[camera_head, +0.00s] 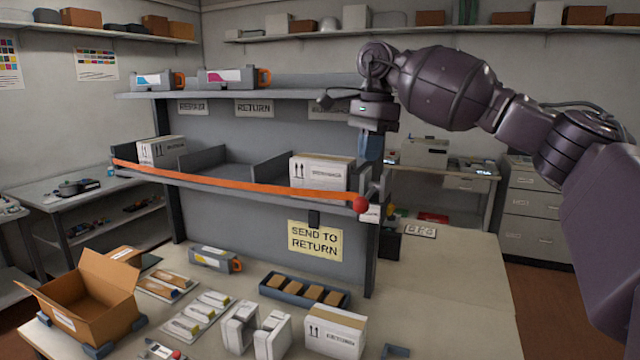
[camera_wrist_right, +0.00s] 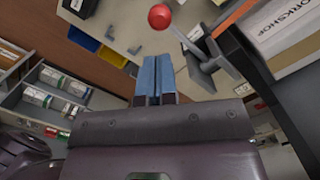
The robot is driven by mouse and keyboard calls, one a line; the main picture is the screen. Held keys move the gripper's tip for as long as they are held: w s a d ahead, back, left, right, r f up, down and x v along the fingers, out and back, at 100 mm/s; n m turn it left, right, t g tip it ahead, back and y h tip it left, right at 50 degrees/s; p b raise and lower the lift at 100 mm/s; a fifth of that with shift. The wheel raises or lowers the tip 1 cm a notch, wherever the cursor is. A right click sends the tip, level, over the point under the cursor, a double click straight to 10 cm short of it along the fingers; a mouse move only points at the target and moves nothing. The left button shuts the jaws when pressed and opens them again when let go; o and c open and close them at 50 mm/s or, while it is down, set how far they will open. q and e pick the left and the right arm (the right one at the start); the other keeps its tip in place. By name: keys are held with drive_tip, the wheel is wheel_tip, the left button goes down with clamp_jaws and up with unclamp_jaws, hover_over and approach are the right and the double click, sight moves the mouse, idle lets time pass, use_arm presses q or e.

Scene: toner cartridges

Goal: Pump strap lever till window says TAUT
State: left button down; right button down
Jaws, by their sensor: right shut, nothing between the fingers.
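An orange strap (camera_head: 240,183) runs across the front of the middle shelf to a grey ratchet at its right end. The lever's red ball knob (camera_head: 361,204) shows there, and also in the right wrist view (camera_wrist_right: 159,16) on a thin grey rod. A small white plate (camera_head: 371,214) sits beside the knob; I cannot read any word on it. My right gripper (camera_head: 370,148) hangs fingers-down above the knob, apart from it. In the right wrist view its blue fingers (camera_wrist_right: 155,80) are together and empty, with the knob beyond their tips. My left gripper is out of view.
A white carton (camera_head: 320,172) stands behind the strap near the lever. The upper shelf (camera_head: 290,92) ends close to my right wrist. An open cardboard box (camera_head: 90,290), a tray (camera_head: 304,292) and a white carton (camera_head: 335,330) stand on the bench. The bench's right part is largely clear.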

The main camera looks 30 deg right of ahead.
sight(361, 198)
drive_tip(key=shift+a, duration=0.3)
drive_tip(key=shift+a+f, duration=0.15)
drive_tip(key=shift+f, duration=1.6)
drive_tip(key=shift+a+f, duration=0.15)
drive_tip(key=shift+f, duration=1.6)
drive_tip(key=shift+f, duration=0.15)
